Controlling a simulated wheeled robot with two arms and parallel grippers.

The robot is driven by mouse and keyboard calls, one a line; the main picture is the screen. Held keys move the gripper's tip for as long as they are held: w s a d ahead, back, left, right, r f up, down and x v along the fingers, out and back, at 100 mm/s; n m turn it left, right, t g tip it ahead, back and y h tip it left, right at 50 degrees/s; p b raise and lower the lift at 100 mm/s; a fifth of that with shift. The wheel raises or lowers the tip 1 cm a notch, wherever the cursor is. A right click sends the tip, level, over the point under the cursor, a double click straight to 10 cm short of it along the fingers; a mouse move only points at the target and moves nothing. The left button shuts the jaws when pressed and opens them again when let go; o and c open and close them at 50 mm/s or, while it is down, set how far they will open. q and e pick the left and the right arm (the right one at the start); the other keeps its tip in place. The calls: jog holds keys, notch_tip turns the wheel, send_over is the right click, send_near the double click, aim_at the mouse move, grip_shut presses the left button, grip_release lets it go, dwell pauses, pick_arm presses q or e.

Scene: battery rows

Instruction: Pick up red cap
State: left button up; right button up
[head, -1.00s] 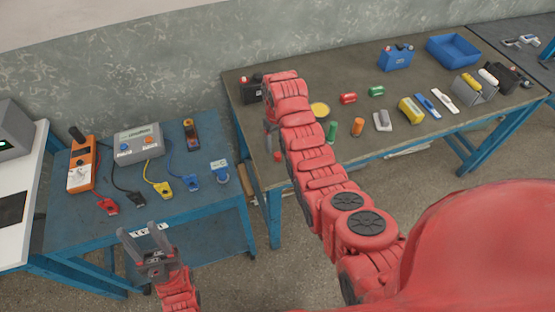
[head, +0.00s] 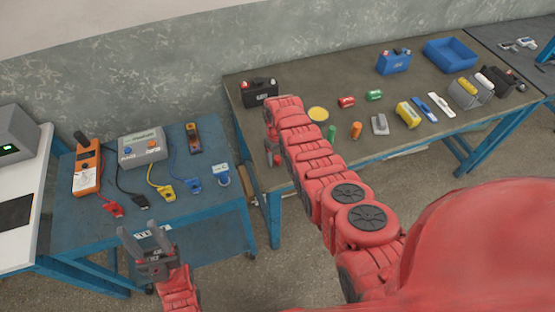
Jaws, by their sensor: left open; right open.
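A small red piece, likely the red cap (head: 277,159), shows at the near left edge of the brown table. My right gripper (head: 271,152) is right over it, pointing down, and partly hides it. That gripper is open, though its fingers show small and edge-on beside my red arm. I cannot tell whether the cap is between the fingers. A black battery (head: 260,93) with a red spot on top stands behind my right arm at the table's back left. My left gripper (head: 138,230) is open and empty, in front of the blue table.
The brown table (head: 316,85) also holds a yellow disc (head: 318,114), several small coloured cylinders, a blue battery (head: 394,62) and a blue tray (head: 451,55). The blue table (head: 200,222) holds an orange meter (head: 86,167), a grey box (head: 142,148) and coloured clamps.

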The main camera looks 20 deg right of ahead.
grip_shut()
jog(key=shift+r, duration=0.15)
dwell(0.4)
